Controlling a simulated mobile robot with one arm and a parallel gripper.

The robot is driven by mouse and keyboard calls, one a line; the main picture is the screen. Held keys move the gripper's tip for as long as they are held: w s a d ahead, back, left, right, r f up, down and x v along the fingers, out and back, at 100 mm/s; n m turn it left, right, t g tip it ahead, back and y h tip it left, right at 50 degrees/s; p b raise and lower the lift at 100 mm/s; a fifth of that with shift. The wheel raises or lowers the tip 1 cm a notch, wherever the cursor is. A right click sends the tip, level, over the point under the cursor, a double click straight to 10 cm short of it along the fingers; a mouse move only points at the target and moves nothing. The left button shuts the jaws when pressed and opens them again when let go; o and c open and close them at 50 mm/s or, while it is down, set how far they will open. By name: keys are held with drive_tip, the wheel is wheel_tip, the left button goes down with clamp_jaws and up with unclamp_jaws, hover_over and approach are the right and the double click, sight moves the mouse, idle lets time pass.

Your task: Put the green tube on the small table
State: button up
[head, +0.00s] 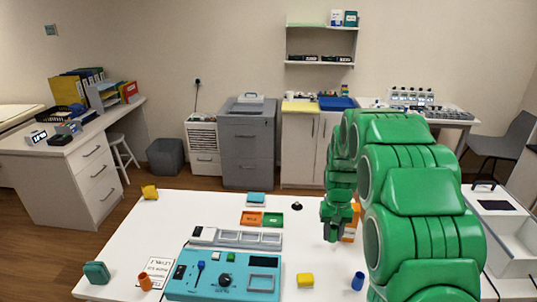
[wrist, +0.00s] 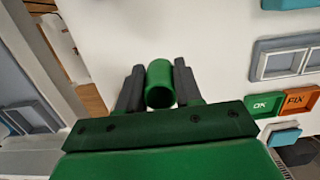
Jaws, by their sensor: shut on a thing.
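The green tube (wrist: 160,84) shows in the wrist view as a hollow cylinder with its open end toward the camera. It sits between the two dark fingers of my gripper (wrist: 158,76), which is shut on it. In the head view my gripper (head: 337,228) is low over the right part of the white table (head: 215,212). The tube cannot be told apart from my green arm there. I cannot tell which piece of furniture is the small table.
A teal control panel (head: 225,278) stands at the table's front. Orange (head: 251,218) and green (head: 273,219) labelled trays lie left of my gripper. A white open box (head: 508,232) stands right.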

drive_tip(key=s+a+r+m, duration=0.1)
drive_tip(key=s+a+r, duration=0.2)
drive_tip(key=s+a, duration=0.4)
drive_tip(key=s+a+r+m, duration=0.15)
drive_tip(key=s+a, duration=0.25)
drive_tip(key=s, duration=0.4)
hover_over(286, 258)
drive_tip(key=shift+s+f, duration=0.1)
drive_tip(key=shift+f, duration=4.25)
drive_tip(key=shift+f, duration=0.2)
drive_tip(key=shift+w+f, duration=0.2)
drive_tip(key=shift+f, duration=1.35)
drive_tip(key=shift+f, duration=0.15)
drive_tip(key=o, duration=1)
